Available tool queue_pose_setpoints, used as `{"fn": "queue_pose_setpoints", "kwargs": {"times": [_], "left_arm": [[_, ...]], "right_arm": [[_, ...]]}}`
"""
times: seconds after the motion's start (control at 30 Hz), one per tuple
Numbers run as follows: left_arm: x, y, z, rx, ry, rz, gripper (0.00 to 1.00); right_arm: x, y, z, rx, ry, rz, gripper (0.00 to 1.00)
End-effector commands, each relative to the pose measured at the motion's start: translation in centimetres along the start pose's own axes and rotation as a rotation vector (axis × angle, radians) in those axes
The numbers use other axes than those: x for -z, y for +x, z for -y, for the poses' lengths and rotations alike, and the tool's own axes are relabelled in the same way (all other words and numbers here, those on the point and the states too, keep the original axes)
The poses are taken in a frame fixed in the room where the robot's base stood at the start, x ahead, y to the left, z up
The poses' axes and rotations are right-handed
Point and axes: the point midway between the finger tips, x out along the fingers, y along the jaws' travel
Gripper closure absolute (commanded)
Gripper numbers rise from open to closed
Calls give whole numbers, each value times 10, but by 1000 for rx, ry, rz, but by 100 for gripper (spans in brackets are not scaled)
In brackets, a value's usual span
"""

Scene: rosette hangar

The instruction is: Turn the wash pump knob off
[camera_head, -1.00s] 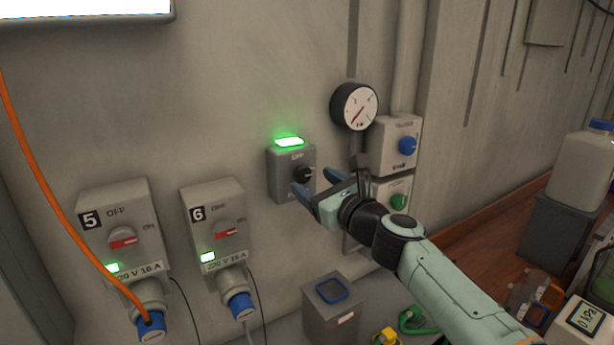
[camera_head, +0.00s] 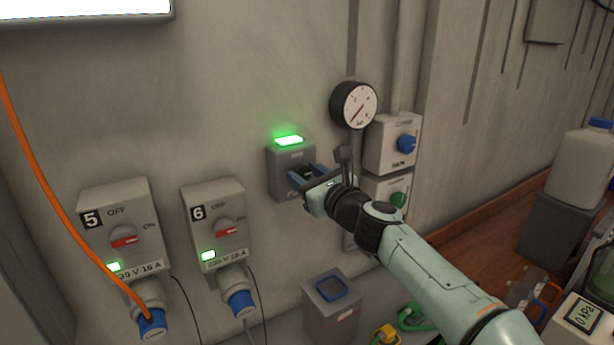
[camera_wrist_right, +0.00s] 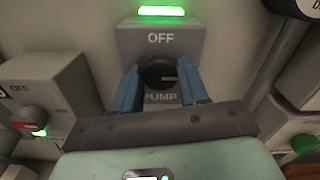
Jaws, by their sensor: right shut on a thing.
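The wash pump switch box (camera_head: 278,161) is a grey box on the wall with a lit green lamp (camera_head: 288,140) on top. In the right wrist view its face (camera_wrist_right: 190,45) reads OFF above and PUMP below the black knob (camera_wrist_right: 158,74). The knob's light mark points to the right, not up at OFF. My right gripper (camera_head: 303,175) has its blue fingers on either side of the knob and is shut on it; the wrist view also shows the fingers (camera_wrist_right: 160,88). In the head view the gripper mostly hides the knob. My left gripper is not in view.
A round gauge (camera_head: 354,105) and a box with a blue knob (camera_head: 406,144) are close on the right, above a green knob (camera_head: 398,199). Socket boxes 5 (camera_head: 118,208) and 6 (camera_head: 208,197) are left. An orange cable (camera_head: 45,190) hangs at far left.

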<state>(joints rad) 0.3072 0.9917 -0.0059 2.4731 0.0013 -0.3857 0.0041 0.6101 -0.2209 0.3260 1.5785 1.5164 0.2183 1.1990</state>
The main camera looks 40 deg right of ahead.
Motion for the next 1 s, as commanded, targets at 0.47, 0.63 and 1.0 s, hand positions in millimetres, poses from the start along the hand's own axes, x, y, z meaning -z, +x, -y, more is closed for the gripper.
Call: {"fn": "queue_pose_setpoints", "kwargs": {"times": [0.47,0.63,1.0], "left_arm": [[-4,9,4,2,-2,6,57],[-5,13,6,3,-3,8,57],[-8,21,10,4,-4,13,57]], "right_arm": [[1,0,-2,-2,-240,2,87],[1,0,-2,-2,-399,2,87],[2,0,-2,-1,-752,1,87]]}}
